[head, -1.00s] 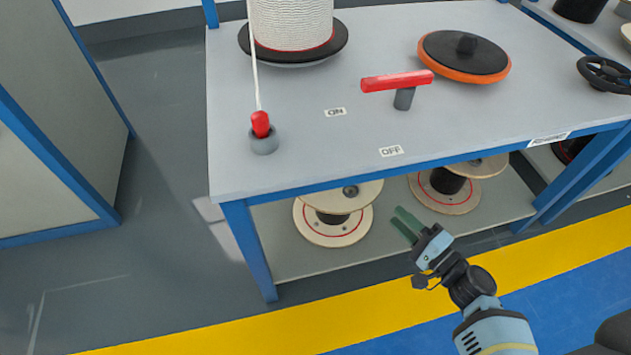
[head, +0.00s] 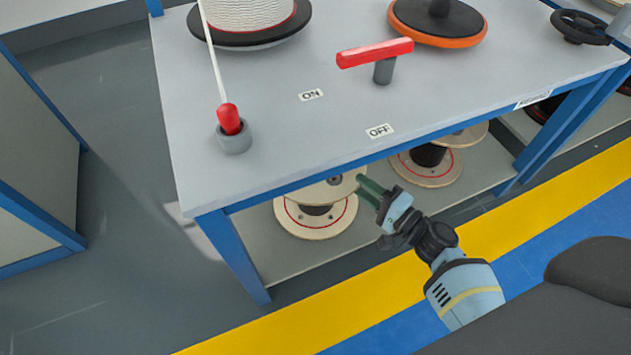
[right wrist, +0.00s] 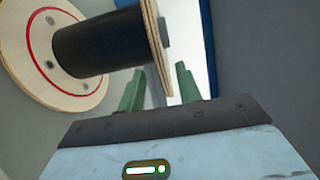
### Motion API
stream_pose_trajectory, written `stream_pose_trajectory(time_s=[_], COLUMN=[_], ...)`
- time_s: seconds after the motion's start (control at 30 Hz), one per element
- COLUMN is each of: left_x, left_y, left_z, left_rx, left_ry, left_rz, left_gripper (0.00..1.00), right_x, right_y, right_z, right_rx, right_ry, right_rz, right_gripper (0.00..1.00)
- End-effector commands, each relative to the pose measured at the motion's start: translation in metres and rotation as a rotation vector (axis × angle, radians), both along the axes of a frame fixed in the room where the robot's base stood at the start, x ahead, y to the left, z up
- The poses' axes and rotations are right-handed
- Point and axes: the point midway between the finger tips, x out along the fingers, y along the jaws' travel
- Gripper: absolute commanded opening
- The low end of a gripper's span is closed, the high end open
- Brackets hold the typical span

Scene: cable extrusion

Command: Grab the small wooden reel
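Two wooden reels with dark cores and red rings stand on the lower shelf under the workbench. The left reel (head: 315,218) is nearer my right gripper (head: 368,190); the right reel (head: 428,168) is further back. In the head view the green fingertips are at the right edge of the left reel's upper flange. In the right wrist view, a reel (right wrist: 60,55) fills the upper left, and my gripper (right wrist: 160,88) is open. The flange's edge (right wrist: 155,45) shows between the two fingers; I cannot tell how deep. My left gripper is not in view.
The workbench (head: 270,150) has a blue front edge and a blue leg (head: 232,255) left of the reels. On top are a white cable spool (head: 250,12), a red-tipped cable in a grey holder (head: 233,140), a red lever (head: 375,52) and an orange-black disc (head: 438,25).

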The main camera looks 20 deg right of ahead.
Motion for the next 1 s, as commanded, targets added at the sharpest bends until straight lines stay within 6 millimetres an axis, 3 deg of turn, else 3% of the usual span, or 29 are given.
stream_pose_trajectory(time_s=[0.4,0.67,0.93,1.0], left_x=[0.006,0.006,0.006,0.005], left_y=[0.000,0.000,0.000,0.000], left_z=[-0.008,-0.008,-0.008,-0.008], left_rx=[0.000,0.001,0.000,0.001], left_ry=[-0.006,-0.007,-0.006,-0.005], left_rz=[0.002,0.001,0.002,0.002], left_gripper=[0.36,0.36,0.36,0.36], right_x=[0.044,0.047,0.047,0.047], right_y=[0.019,0.020,0.020,0.020], right_z=[0.003,0.003,0.003,0.003], right_rx=[0.000,0.000,0.000,0.000], right_ry=[-0.001,-0.001,-0.001,-0.001], right_rz=[0.001,0.001,0.001,0.001], right_gripper=[0.35,0.35,0.03,0.00])
